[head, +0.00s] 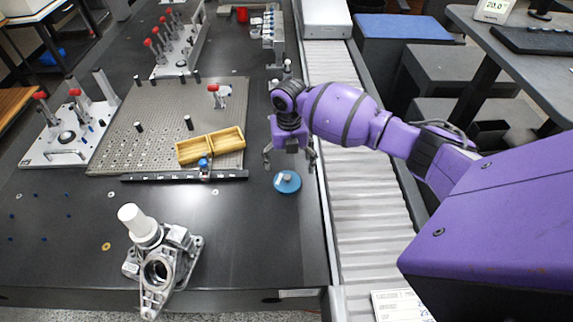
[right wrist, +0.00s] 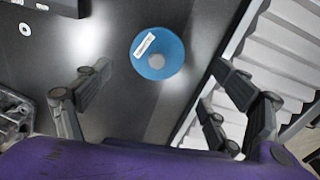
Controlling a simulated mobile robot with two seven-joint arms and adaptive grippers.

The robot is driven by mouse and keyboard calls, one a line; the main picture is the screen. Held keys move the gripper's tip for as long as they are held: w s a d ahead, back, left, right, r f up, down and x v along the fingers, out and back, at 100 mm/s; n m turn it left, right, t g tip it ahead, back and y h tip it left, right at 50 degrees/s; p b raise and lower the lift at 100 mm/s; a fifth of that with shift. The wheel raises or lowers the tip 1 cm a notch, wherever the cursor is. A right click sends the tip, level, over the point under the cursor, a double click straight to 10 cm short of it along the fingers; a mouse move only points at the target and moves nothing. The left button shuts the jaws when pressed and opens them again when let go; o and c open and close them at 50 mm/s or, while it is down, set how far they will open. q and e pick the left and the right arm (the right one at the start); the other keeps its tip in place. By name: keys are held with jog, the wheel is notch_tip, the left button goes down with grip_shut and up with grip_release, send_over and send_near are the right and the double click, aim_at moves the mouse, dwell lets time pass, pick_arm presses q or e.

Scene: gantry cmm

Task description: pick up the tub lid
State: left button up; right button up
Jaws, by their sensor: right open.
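The tub lid (head: 287,182) is a round blue disc with a small knob and a white label. It lies on the dark table near the table's right edge. In the right wrist view the lid (right wrist: 157,55) sits ahead of the fingers, between their lines and apart from them. My right gripper (head: 290,160) is open and empty, just behind and above the lid in the head view. Its spread fingers also show in the right wrist view (right wrist: 160,95). My left gripper is not in view.
A ribbed conveyor (head: 350,170) runs along the table's right side, close to the lid. A metal casting (head: 160,265) stands front left. Table around the lid is clear.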

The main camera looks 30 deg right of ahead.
aim_at(286, 177)
jog(key=shift+w, duration=0.1)
jog(key=shift+f, duration=0.25)
jog(key=f, duration=0.4)
jog(key=a+f, duration=0.1)
jog(key=f, duration=0.1)
jog(key=shift+f, duration=0.15)
jog(key=shift+d+f, duration=0.1)
jog(key=shift+f, duration=0.3)
jog(key=c, duration=1.2)
jog(key=shift+r, duration=0.2)
